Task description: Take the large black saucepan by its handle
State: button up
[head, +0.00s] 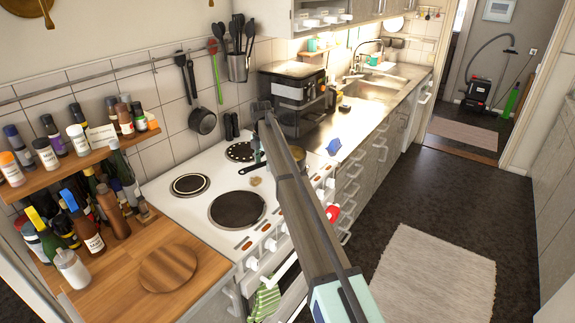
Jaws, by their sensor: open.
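A black pan handle (251,169) sticks out to the left of my arm over the back right of the stove. The body of that pan is mostly hidden behind my arm, so I cannot tell its size. A small dark saucepan (202,121) hangs on the wall rail by its upright handle. My gripper (261,108) is at the far end of my arm, above the back of the stove, to the right of the hanging saucepan. It is open, and I see nothing held in it. Its fingers are small and dark here.
The white stove (165,194) has bare dark hotplates at the left and front. A black appliance (293,85) stands on the counter behind my arm. Bottles crowd the shelf (85,166) at left. A round wooden board (168,268) lies on the worktop.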

grip_shut()
jog(key=shift+r, duration=0.1)
